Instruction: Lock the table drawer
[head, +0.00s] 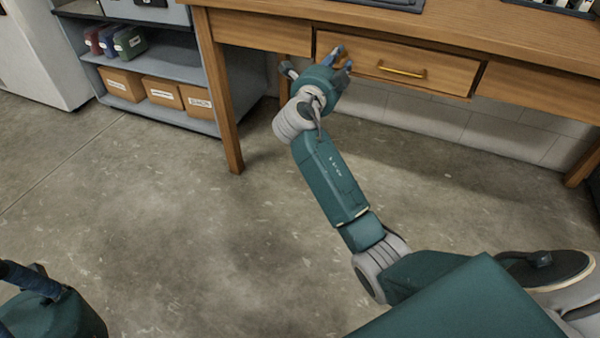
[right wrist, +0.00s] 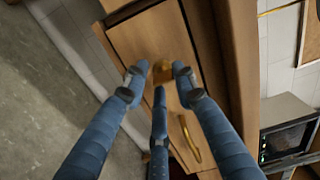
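The table drawer (head: 440,75) has a wooden front with a brass bar handle (head: 402,70). A dark gap shows at its right end; I cannot tell whether it is fully shut. My right gripper (head: 340,58) is at the left part of the drawer front. In the right wrist view the drawer front (right wrist: 140,38) fills the middle, with the handle (right wrist: 191,140) lower down. A small brass piece, perhaps the lock or its key (right wrist: 163,70), shows between the spread blue fingers, with gaps beside it. My left gripper (head: 28,280) is partly in view at bottom left.
The wooden table (head: 350,20) has plain panels on both sides of the drawer and a leg (head: 222,100) at left. A grey shelf unit (head: 175,115) with boxes stands left of it. The concrete floor (head: 190,240) in front is clear.

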